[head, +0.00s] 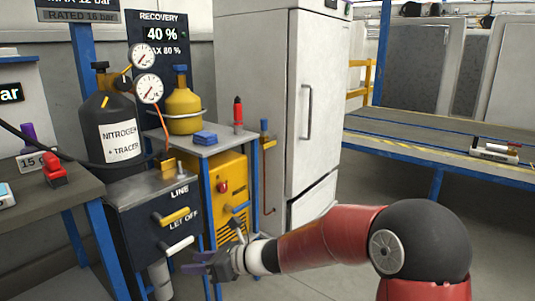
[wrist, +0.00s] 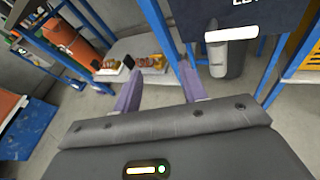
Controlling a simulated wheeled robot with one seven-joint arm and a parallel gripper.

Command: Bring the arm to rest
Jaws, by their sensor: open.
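My arm is red with a black joint and reaches in from the lower right in the head view. My gripper (head: 205,262) is near the white LET OFF handle (head: 177,246) on the dark panel, low in front of the charging station. In the wrist view my gripper (wrist: 160,92) shows two purple fingers spread apart, with nothing between them. The white handle also shows in the wrist view (wrist: 231,34), beyond and to the right of the fingers, apart from them. The yellow LINE handle (head: 174,216) sits above it.
A grey workbench (head: 50,190) is at left, a white cabinet (head: 270,90) at centre, and a blue-framed table (head: 430,140) at right. Floor between them is open.

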